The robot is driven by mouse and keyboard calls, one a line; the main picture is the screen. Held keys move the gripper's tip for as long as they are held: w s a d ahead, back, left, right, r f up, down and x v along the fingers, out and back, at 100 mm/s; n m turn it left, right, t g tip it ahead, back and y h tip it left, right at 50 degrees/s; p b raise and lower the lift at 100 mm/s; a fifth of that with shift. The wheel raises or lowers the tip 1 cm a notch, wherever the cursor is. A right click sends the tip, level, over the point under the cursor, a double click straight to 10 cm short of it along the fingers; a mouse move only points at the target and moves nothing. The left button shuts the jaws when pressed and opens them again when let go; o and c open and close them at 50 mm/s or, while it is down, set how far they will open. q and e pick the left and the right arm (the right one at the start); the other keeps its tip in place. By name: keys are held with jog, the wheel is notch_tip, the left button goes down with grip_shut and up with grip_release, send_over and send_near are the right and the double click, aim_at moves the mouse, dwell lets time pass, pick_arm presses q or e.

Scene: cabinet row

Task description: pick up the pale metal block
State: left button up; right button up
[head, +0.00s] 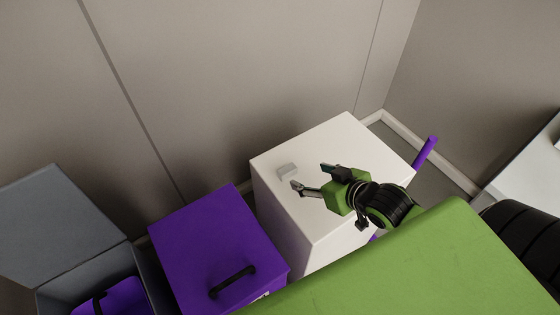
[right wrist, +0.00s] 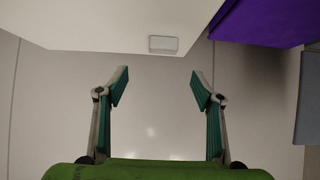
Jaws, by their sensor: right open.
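The pale metal block (head: 287,171) is a small light grey piece on top of the white cabinet (head: 335,145), near its left part. It also shows in the right wrist view (right wrist: 163,45), beyond the fingertips and roughly centred between them. My right gripper (head: 309,177) is open and empty, just right of the block in the head view and apart from it. Both its fingers show in the right wrist view (right wrist: 159,82), spread wide with nothing between them. I cannot tell its exact height above the top. My left gripper is not in view.
A purple cabinet (head: 205,240) with a black handle stands left of the white one. Farther left is an open grey box (head: 60,220) with a purple thing inside. A purple bar (head: 426,152) sticks out at right. The wall (head: 220,80) rises behind the cabinets.

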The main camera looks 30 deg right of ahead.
aim_at(288, 169)
jog(key=x, duration=0.7)
jog(key=shift+w+a, duration=0.1)
jog(key=shift+w, duration=0.15)
jog(key=shift+a+x, duration=0.15)
jog(key=shift+x, duration=1.35)
jog(key=shift+a+x, duration=0.1)
jog(key=shift+x, duration=1.4)
jog(key=shift+s, duration=0.15)
jog(key=c, duration=1.2)
